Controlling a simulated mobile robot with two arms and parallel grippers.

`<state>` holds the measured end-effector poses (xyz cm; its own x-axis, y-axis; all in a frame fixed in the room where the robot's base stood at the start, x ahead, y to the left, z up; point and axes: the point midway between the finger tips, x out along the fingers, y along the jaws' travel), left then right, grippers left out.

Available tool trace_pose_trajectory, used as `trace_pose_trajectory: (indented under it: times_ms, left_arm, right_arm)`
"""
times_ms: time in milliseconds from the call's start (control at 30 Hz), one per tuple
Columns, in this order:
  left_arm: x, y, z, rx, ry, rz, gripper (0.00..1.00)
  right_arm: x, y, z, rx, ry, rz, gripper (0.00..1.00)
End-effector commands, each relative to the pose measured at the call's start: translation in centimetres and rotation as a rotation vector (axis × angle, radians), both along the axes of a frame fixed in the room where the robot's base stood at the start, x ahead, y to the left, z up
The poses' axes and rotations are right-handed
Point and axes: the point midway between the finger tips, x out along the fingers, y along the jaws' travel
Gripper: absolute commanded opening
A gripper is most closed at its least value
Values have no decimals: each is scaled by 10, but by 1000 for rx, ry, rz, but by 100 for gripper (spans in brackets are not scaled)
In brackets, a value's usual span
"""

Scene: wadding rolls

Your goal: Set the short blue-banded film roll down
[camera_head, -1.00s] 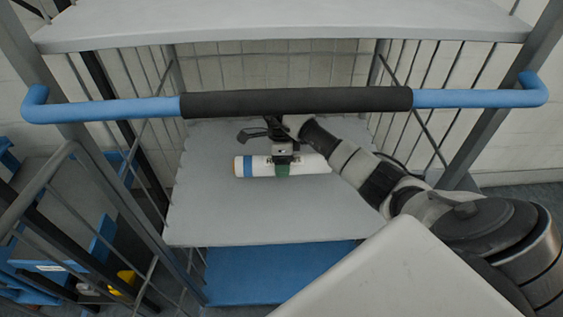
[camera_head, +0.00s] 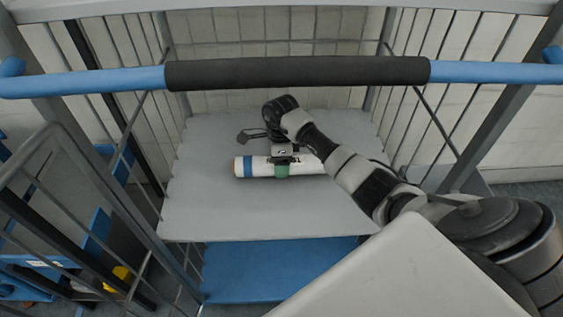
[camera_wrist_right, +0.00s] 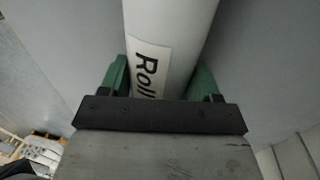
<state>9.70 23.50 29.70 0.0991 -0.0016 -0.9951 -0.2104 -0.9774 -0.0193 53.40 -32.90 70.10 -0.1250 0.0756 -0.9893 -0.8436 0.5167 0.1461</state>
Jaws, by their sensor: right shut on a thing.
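The short film roll (camera_head: 307,165) is white with a blue band near its left end. It lies level over the grey shelf (camera_head: 215,215) of the cart in the head view. I cannot tell whether it touches the shelf. My right gripper (camera_head: 282,168) is shut around the roll's middle from above, its green fingers on either side. In the right wrist view the white roll (camera_wrist_right: 170,35) with a label reading "Roll" lies between the green fingertips (camera_wrist_right: 160,80). My left gripper is not in view.
A blue handlebar with a black grip (camera_head: 300,72) crosses in front of the cart. A blue lower deck (camera_head: 270,268) lies below the shelf. Wire mesh sides enclose the shelf left and right. The shelf around the roll is bare.

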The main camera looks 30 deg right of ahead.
Motion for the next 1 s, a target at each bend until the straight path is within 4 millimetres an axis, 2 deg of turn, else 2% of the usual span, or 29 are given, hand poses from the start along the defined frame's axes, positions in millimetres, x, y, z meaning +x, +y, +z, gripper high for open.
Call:
trace_pose_trajectory:
  times_ms: [33, 67, 200, 600, 733, 1000]
  left_arm:
    - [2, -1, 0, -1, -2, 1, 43]
    - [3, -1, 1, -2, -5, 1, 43]
    - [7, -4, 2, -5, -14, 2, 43]
    - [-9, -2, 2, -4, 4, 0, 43]
    - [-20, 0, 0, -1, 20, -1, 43]
    - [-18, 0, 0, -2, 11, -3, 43]
  right_arm:
    - [1, 0, 0, 0, -2, 0, 23]
    - [0, 0, 0, 0, 0, 0, 67]
    - [0, 0, 0, 0, 0, 0, 88]
    - [0, 0, 4, 1, -1, 0, 88]
    - [4, -3, 29, -3, -5, 0, 88]
    - [11, -8, 87, -3, -4, 0, 88]
